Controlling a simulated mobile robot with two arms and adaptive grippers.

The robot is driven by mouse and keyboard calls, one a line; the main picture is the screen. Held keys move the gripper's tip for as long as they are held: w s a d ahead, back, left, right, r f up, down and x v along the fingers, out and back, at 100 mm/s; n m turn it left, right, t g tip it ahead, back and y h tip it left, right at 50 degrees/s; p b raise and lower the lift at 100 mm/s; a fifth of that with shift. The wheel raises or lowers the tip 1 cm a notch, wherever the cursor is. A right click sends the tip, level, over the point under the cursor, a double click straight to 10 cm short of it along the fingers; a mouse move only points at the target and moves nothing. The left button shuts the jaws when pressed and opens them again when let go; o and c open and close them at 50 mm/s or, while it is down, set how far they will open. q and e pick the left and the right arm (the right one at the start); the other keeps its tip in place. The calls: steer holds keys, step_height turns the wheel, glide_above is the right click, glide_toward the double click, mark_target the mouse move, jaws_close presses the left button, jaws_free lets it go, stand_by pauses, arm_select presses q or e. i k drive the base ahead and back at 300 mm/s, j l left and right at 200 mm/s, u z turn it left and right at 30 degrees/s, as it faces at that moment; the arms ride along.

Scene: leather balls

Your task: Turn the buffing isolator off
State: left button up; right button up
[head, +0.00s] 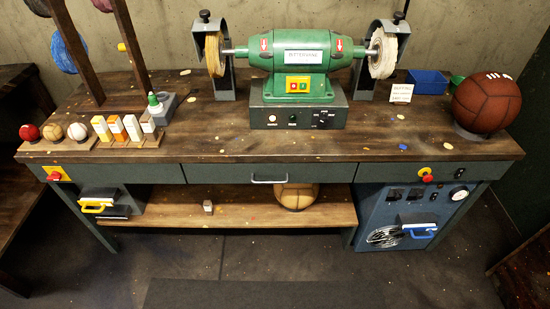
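A yellow isolator switch (55,174) with a red knob is mounted on the bench's front edge at the far left. It is too small to tell which way its knob is turned. Neither of my grippers shows in the head view.
A brown ball (486,102) rests on the bench at the right. Small balls (77,131) and coloured blocks (115,127) stand at the left, near the isolator. A red button (427,178) on yellow is at the right front. A yellow-handled box (97,207) is below the isolator.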

mark_target(55, 176)
steer(key=u, duration=1.55)
